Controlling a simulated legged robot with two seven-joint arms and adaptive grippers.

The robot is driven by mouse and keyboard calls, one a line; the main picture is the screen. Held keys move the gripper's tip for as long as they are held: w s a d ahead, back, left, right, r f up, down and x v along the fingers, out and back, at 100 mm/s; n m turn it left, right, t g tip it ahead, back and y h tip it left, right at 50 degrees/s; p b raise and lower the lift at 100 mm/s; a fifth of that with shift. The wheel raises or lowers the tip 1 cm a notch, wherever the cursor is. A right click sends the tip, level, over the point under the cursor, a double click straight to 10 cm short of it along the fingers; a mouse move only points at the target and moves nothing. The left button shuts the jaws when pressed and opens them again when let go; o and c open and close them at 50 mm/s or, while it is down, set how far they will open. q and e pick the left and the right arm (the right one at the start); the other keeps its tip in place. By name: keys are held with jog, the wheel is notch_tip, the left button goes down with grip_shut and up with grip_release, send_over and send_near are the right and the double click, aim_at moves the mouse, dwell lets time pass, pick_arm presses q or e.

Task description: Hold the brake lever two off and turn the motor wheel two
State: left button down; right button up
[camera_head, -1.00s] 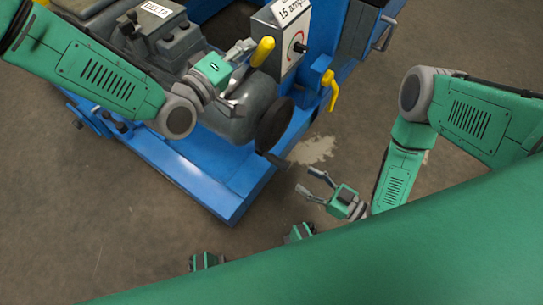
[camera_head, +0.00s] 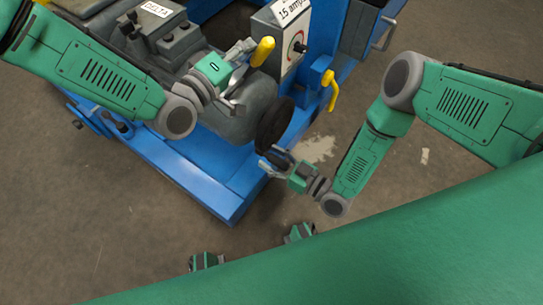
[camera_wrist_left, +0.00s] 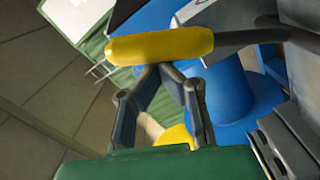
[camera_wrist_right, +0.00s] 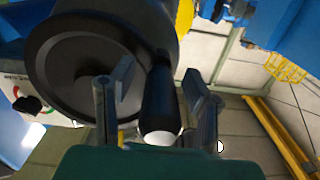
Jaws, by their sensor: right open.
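The yellow handle of a brake lever (camera_head: 262,52) sits at the fingertips of my left gripper (camera_head: 242,75). In the left wrist view the handle (camera_wrist_left: 160,45) lies across in front of the fingertips (camera_wrist_left: 162,70), which come together at its lower edge; it is not between them. The dark motor wheel (camera_head: 275,125) also shows in the right wrist view (camera_wrist_right: 80,75). Its black crank handle (camera_wrist_right: 159,100) stands between the spread fingers of my right gripper (camera_wrist_right: 155,95). In the head view my right gripper (camera_head: 268,163) is just below the wheel. Contact with the crank handle is unclear.
The blue machine frame (camera_head: 215,195) runs below the grey motor housing. The floor (camera_head: 110,220) in front is open.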

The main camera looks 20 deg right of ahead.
grip_shut()
jog(key=shift+r, duration=0.1)
